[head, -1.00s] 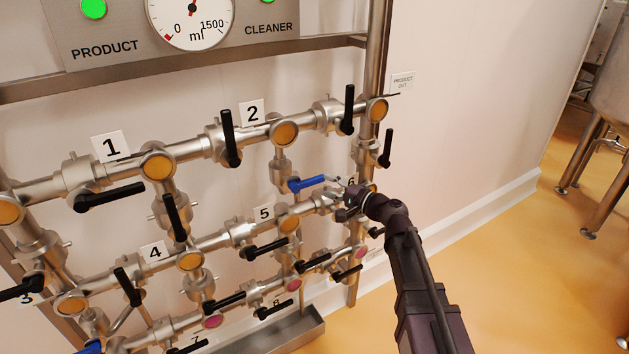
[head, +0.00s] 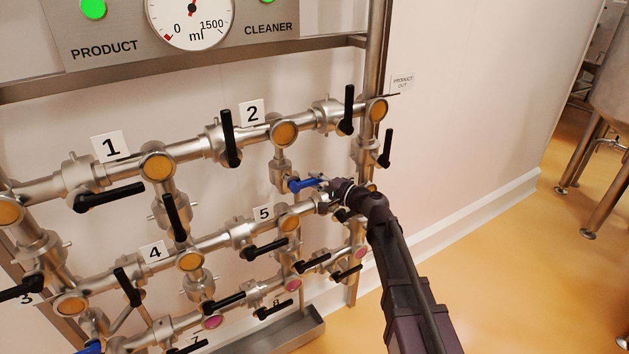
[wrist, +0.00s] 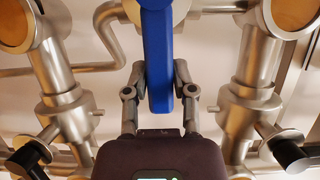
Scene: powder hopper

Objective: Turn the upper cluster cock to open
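A cock with a blue lever (head: 302,185) sits on the vertical pipe below label 2. Its lever points right, nearly level, in the head view. My gripper (head: 327,183) is at the lever's free end. In the wrist view the blue lever (wrist: 158,50) runs between the two fingers of my gripper (wrist: 160,72), one on each side. The fingers stand apart with the lever between them, very close to its sides. Whether they touch it cannot be told. The cock's body is largely hidden behind the lever in the wrist view.
Black-handled valves surround it: one above left (head: 230,138), one at right (head: 387,148), one below left (head: 265,248). Another blue lever (head: 90,347) shows at the bottom left. A steel drip tray (head: 300,330) lies below.

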